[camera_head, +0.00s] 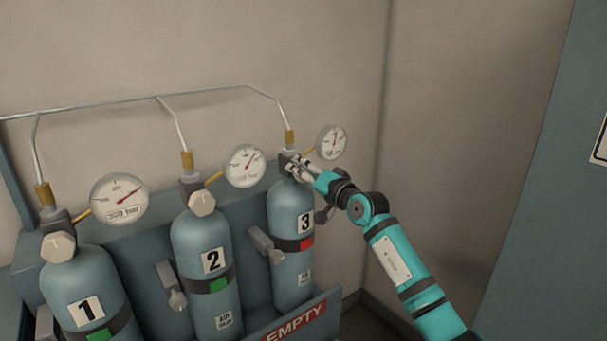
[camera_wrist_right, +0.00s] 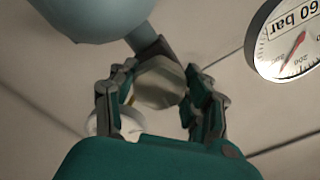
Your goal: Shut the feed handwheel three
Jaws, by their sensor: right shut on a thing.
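Cylinder three (camera_head: 291,262) stands at the right end of the rack, with a "3" label and a red mark on its dark band. My right gripper (camera_head: 297,165) is at the valve on top of it and covers most of its handwheel in the head view. In the right wrist view the feed handwheel (camera_wrist_right: 159,82) is a pale faceted knob. It sits between the two fingers of my right gripper (camera_wrist_right: 158,97), which is shut on it. The cylinder's rounded shoulder (camera_wrist_right: 95,12) shows above. My left gripper is not in view.
Cylinder two (camera_head: 203,268) and cylinder one (camera_head: 86,292) stand to the left, with pale handwheels and green marks. Gauges stand beside the valves; the nearest gauge (camera_head: 332,142) is close to my right gripper. An "EMPTY" sign (camera_head: 296,322) is at the front.

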